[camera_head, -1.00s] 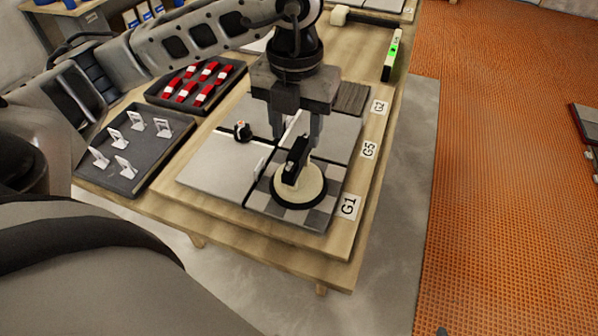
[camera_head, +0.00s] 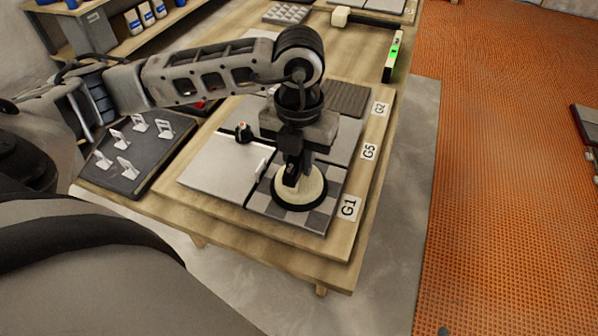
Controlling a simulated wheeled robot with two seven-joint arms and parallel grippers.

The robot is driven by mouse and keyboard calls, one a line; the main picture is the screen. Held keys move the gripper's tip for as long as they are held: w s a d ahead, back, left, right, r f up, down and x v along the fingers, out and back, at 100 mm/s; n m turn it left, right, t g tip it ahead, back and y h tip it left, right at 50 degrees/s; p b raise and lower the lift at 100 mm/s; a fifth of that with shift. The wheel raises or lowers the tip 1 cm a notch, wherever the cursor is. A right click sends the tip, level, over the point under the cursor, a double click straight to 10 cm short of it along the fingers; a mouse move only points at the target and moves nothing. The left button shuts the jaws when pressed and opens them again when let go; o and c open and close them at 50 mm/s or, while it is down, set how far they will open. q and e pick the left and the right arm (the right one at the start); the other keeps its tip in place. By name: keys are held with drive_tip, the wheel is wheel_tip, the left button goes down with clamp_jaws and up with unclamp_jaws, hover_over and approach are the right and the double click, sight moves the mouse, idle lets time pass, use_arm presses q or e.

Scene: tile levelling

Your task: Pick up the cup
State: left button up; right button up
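The cup is a suction cup, a cream disc (camera_head: 309,190) with a dark rim and a black handle on top. It sits flat on the checkered tile (camera_head: 322,216) at the near end of the board, by the G1 label. My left gripper (camera_head: 296,166) points down right over the cup, with its fingers at the handle. The fingers and dark handle overlap, so I cannot tell whether they are closed on it. My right gripper is not in view.
Beside the cup lies a plain light tile (camera_head: 220,165) with a small dark knob (camera_head: 243,132) at its edge. A dark tray (camera_head: 128,165) of white clips is on the left. A green-lit level (camera_head: 392,52) lies at the far right of the table.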

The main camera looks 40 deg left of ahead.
use_arm(q)
clamp_jaws()
drive_tip(key=shift+r, duration=0.2)
